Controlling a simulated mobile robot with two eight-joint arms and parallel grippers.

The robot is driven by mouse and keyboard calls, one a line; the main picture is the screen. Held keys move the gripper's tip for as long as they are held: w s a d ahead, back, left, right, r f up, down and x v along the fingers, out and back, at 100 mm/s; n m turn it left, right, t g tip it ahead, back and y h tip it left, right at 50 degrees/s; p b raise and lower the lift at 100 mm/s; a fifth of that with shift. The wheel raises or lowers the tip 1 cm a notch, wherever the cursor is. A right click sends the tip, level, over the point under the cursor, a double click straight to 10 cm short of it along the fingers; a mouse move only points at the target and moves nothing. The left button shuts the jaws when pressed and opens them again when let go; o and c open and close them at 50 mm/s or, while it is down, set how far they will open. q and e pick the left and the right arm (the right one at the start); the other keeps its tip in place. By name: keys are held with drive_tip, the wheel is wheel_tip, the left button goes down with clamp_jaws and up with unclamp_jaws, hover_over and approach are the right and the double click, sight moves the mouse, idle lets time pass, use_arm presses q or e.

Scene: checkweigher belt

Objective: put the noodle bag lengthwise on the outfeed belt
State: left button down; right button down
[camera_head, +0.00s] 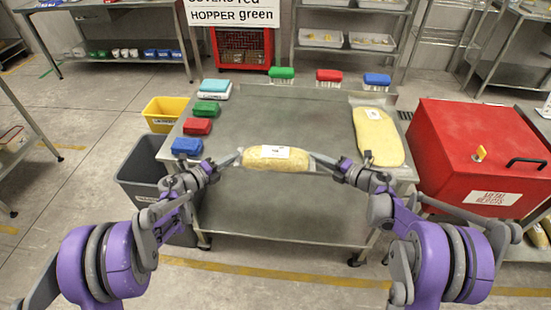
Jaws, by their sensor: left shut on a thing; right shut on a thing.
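A yellow noodle bag (262,163) with a white label is held between my two grippers, near the front edge of the steel table (290,120). It runs left to right. My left gripper (238,158) is shut on its left end and my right gripper (317,160) is shut on its right end. I cannot tell whether the bag touches the surface. A second, larger yellow bag (384,146) lies at the table's right side, pointing away from me. I cannot make out a surface that is clearly the outfeed belt.
Brushes (329,78) stand along the back. A red metal rejects box (460,140) is at right; a yellow bin (163,109) and grey bin (140,165) are at left. The table's middle is clear.

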use_arm(q)
drive_tip(key=shift+d+r, duration=0.1)
use_arm(e)
drive_tip(key=shift+a, duration=0.2)
